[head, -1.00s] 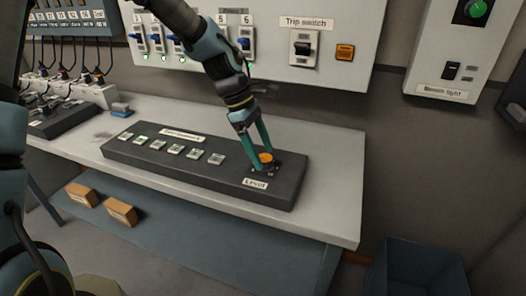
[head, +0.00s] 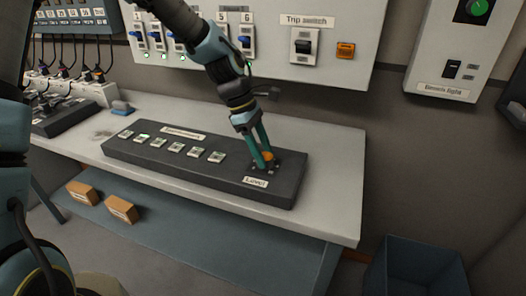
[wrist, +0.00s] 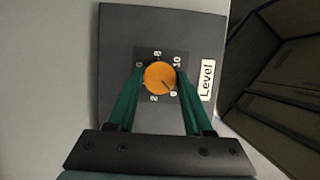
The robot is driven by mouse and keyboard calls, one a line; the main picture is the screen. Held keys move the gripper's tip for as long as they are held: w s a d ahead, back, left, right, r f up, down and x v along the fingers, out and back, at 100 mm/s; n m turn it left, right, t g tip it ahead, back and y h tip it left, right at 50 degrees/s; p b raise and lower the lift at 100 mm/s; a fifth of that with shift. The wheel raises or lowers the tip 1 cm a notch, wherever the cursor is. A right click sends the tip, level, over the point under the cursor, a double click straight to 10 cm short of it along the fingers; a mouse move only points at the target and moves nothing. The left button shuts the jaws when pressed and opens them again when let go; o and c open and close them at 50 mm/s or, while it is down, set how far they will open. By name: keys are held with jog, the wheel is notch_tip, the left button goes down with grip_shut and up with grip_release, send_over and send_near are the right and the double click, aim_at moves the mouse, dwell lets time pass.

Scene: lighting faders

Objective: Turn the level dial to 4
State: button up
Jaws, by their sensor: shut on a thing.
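The level dial is an orange round knob (head: 267,157) at the right end of the dark control panel (head: 225,177), above a white "Level" label (head: 255,182). In the wrist view the knob (wrist: 160,77) sits on a dark square with small numbers around it. A dark pointer line on the knob runs toward the lower right of that view, near a number too small to read surely. My gripper (wrist: 160,74) is shut on the knob, one green finger on each side. In the head view my gripper (head: 264,157) comes down from above and partly hides the knob.
Several square buttons (head: 176,147) line the panel to the left, one lit green. A wall board with a trip switch (head: 303,47) hangs behind. The white table (head: 335,190) is clear right of the panel. A blue bin (head: 415,270) stands at lower right.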

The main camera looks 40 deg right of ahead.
grip_shut()
jog(key=shift+m, duration=0.3)
jog(key=m+p, duration=0.1)
jog(key=m+y+p, duration=0.1)
jog(key=m, duration=0.1)
jog(key=shift+d+r+y, duration=0.15)
jog(key=shift+y, duration=0.15)
jog(key=m+y+p, duration=0.1)
jog(key=m, duration=0.2)
jog(key=m+y+p, duration=0.1)
jog(key=m, duration=0.2)
jog(key=shift+d+m+y, duration=0.15)
jog(key=shift+m+y, duration=0.15)
jog(key=shift+m, duration=0.1)
jog(key=m+y, duration=0.1)
jog(key=m, duration=0.4)
jog(key=shift+s+d+m+t+y+p, duration=0.1)
jog(key=shift+m+t+y+p, duration=0.2)
jog(key=shift+y+p, duration=0.1)
jog(key=m+t, duration=0.1)
jog(key=m, duration=0.1)
jog(key=m+t, duration=0.1)
jog(key=m, duration=0.2)
jog(key=shift+s+y, duration=0.1)
jog(key=shift+y, duration=0.3)
jog(key=shift+m, duration=0.3)
